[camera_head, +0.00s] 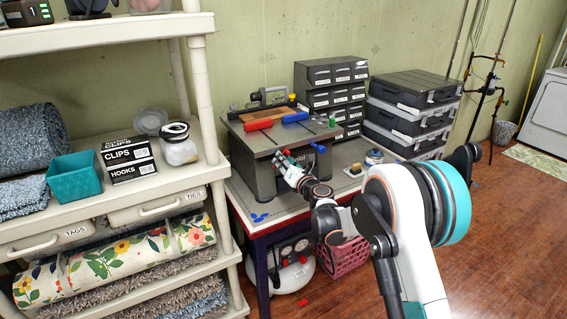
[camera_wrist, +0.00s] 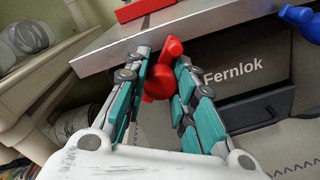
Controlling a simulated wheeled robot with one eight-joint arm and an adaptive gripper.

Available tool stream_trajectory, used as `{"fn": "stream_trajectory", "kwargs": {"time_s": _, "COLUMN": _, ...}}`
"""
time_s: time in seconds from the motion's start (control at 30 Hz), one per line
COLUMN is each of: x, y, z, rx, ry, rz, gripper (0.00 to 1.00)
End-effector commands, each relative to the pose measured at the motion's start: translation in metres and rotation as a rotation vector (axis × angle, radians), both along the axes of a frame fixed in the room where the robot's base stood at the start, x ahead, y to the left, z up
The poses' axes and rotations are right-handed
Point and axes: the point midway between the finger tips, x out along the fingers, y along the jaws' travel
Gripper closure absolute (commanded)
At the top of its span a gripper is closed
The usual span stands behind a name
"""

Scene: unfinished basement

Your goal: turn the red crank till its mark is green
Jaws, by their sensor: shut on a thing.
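The red crank (camera_wrist: 158,83) is on the front of a grey machine (camera_wrist: 205,40) marked "Fernlok", just under the edge of its top. In the wrist view, my gripper (camera_wrist: 164,66) has its teal-padded fingers on both sides of the crank, shut on it. In the head view, my gripper (camera_head: 284,161) reaches the front of the grey machine (camera_head: 252,150) on the workbench and largely hides the crank. I cannot make out the crank's mark or its colour in either view.
A blue handle (camera_wrist: 300,18) is on the machine to the right of the crank. Black drawer units (camera_head: 332,72) and stacked cases (camera_head: 410,105) stand behind. A cream shelf (camera_head: 205,170) is close on the left. Small blue pieces (camera_head: 260,217) lie on the bench's front edge.

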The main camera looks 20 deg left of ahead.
Motion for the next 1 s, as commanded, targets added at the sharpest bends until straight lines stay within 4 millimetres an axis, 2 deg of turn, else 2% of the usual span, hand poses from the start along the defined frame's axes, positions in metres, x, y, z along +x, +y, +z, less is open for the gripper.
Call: {"fn": "stream_trajectory", "kwargs": {"time_s": 1.0, "x": 0.0013, "y": -0.0012, "z": -0.0003, "rx": 0.626, "ry": 0.733, "rz": -0.001, "gripper": 1.0}}
